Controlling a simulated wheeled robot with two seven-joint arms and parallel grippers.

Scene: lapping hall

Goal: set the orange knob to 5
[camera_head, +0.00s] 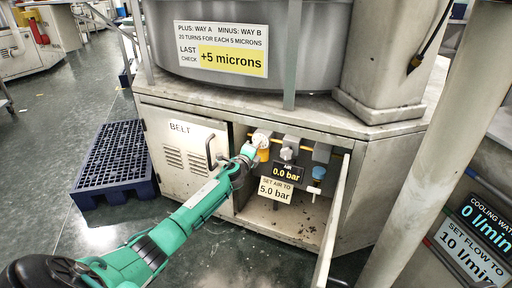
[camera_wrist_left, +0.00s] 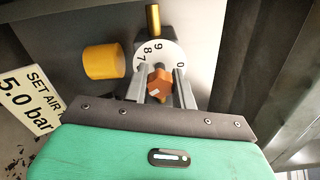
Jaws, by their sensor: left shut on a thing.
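The orange knob (camera_wrist_left: 158,84) sits in front of a white dial (camera_wrist_left: 158,54) in the left wrist view. The digits 7, 8, 9 and 0 show on the dial; the rest is covered. My left gripper (camera_wrist_left: 160,92) has its two fingers on either side of the knob and is shut on it. In the head view my left gripper (camera_head: 251,149) reaches into the open cabinet at the white dial (camera_head: 261,138), hiding the knob. The air display (camera_head: 286,173) reads 0.0 bar, and the sign (camera_head: 275,190) below says SET AIR TO 5.0 bar. My right gripper is out of view.
A yellow-orange cylinder (camera_wrist_left: 103,62) stands close beside the dial. A closed BELT door with a handle (camera_head: 185,145) is left of the opening. The open cabinet door (camera_head: 332,222) stands out at right. A blue pallet (camera_head: 115,158) lies on the floor at left.

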